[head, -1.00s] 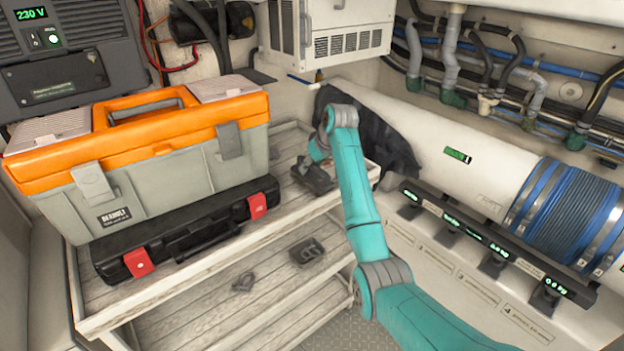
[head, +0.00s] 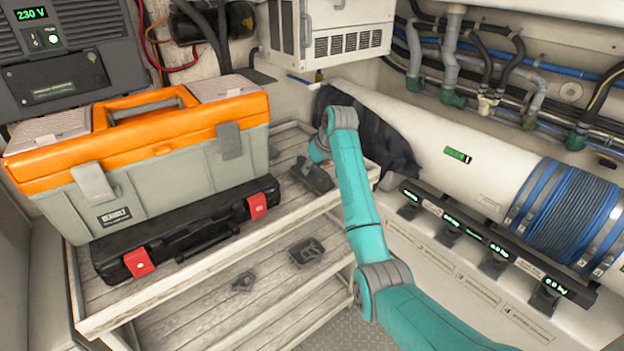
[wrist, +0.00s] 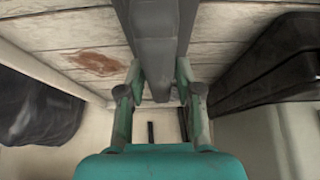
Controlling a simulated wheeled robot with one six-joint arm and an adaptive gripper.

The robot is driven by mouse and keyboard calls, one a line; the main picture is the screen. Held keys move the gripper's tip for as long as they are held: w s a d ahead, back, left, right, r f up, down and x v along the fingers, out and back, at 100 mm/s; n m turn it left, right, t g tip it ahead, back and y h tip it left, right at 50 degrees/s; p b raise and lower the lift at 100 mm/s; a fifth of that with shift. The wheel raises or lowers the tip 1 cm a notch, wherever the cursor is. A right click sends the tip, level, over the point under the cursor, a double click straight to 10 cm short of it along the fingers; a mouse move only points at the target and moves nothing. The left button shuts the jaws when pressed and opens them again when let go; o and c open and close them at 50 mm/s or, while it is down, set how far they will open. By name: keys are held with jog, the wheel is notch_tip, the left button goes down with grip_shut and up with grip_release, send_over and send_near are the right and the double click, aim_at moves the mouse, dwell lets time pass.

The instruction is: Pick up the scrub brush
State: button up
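My gripper (head: 314,178) is low at the right end of the upper slatted shelf, just past the black case. It is small and dark in the head view, so its fingers do not read clearly. In the wrist view, a long grey bar runs from the top edge down between the two linkages of my gripper (wrist: 158,60). I cannot tell whether this bar is my fingers or something between them. I cannot make out a scrub brush for certain in either view; my gripper and arm hide part of the shelf there.
The orange-lidded toolbox (head: 150,165) and black case (head: 190,233) fill the left of the upper shelf (head: 285,205). Two small dark items, one blocky (head: 307,251) and one smaller (head: 243,281), lie lower down. A dark bag (head: 375,130) is right of my gripper.

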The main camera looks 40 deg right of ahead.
grip_shut()
jog(key=shift+r, duration=0.1)
notch_tip(320, 180, up, 10)
jog(key=shift+f, duration=0.1)
jog(key=shift+r, duration=0.25)
